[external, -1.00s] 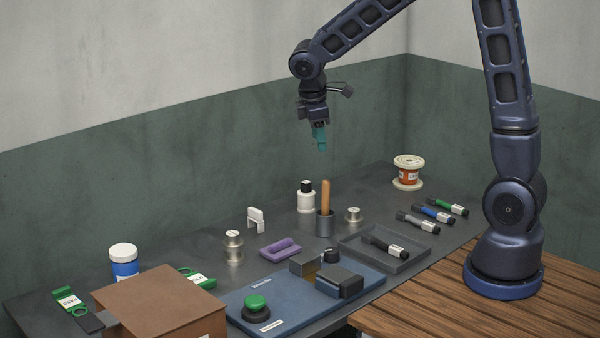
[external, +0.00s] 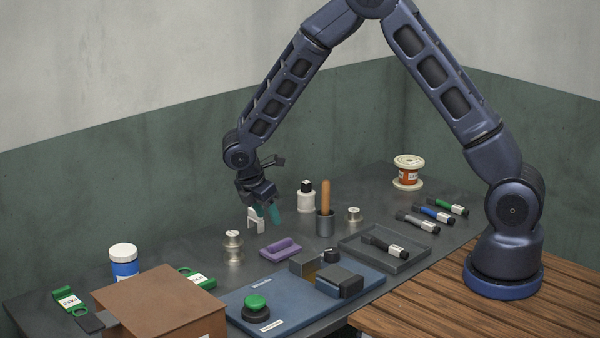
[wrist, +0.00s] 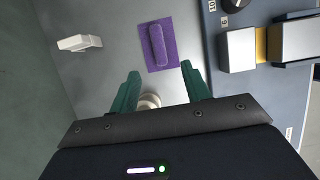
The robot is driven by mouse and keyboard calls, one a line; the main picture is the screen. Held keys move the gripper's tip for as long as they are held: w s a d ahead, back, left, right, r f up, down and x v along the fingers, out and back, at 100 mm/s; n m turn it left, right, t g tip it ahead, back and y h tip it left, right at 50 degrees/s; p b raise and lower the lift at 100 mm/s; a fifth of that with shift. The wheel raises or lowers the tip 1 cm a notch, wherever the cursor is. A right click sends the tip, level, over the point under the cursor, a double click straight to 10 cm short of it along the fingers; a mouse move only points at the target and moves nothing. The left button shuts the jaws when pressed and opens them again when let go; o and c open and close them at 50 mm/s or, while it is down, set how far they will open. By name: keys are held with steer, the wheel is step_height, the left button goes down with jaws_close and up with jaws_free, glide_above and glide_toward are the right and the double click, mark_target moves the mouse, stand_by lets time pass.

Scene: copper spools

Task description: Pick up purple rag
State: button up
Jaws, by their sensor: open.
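The purple rag (external: 281,248) lies flat on the dark grey table, with a raised fold along its middle. In the wrist view the rag (wrist: 159,45) is ahead of the fingertips, a little left of the gap's centre line. My gripper (external: 268,212) is open and empty, with teal fingers, above the table and slightly left of and behind the rag. In the wrist view my gripper (wrist: 160,68) shows both fingers apart, nothing between them at their height. The rag is fully visible and untouched.
A white clip-like part (external: 256,220) stands behind the rag, and a silver spool (external: 233,246) to its left. The blue board (external: 240,300) with metal blocks lies close in front. A cup with a wooden handle (external: 325,222) stands to the right.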

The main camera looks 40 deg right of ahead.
mark_target(280, 242)
steer(key=x, duration=1)
steer(key=shift+w+d+f, duration=0.1)
steer(key=shift+w+d, duration=0.05)
steer(key=shift+d, duration=0.05)
jaws_close()
